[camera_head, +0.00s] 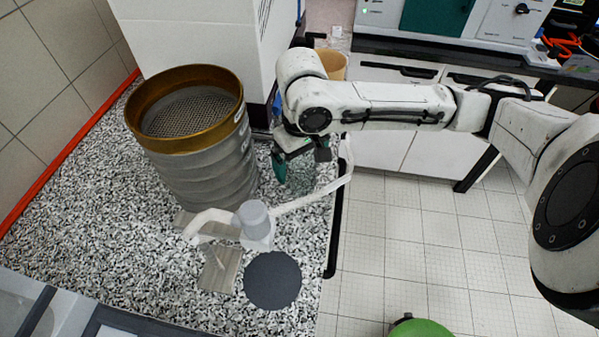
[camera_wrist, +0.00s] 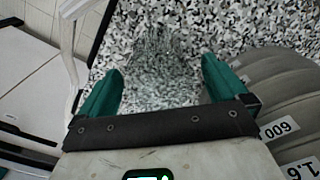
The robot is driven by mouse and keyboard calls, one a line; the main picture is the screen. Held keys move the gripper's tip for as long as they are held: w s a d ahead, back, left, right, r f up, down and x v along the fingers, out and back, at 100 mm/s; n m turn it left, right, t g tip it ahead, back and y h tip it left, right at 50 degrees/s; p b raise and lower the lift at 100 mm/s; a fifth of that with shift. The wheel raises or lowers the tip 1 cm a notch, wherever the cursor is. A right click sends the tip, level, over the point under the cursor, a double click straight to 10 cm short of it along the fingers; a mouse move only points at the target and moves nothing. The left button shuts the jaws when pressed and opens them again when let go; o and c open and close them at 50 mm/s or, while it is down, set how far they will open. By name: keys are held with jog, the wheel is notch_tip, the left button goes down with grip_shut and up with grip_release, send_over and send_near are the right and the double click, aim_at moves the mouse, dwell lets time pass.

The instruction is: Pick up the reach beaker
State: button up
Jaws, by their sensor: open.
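The reach beaker looks to be the clear glass vessel (camera_wrist: 165,50) on the speckled counter in the wrist view. Its outline is faint against the speckles. In the head view it shows faintly (camera_head: 304,174) beside my gripper, partly hidden by it. My gripper (camera_wrist: 162,72) has two green fingers spread apart, one on each side of the glass in the picture. I cannot tell whether they touch it. In the head view my gripper (camera_head: 299,164) points down over the counter, right of the sieve stack.
A grey sieve stack (camera_head: 203,178) with a brass top ring stands left of my gripper. A white clamp arm with a grey knob (camera_head: 254,219) crosses the counter in front. A dark round disc (camera_head: 272,280) lies near the edge. A tan container (camera_head: 332,64) stands behind my arm.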

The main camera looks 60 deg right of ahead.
jog(key=shift+d+f+p, duration=0.1)
jog(key=shift+f+p, duration=0.25)
jog(key=shift+f, duration=2.25)
jog(key=c, duration=1.1)
jog(key=shift+r, duration=0.15)
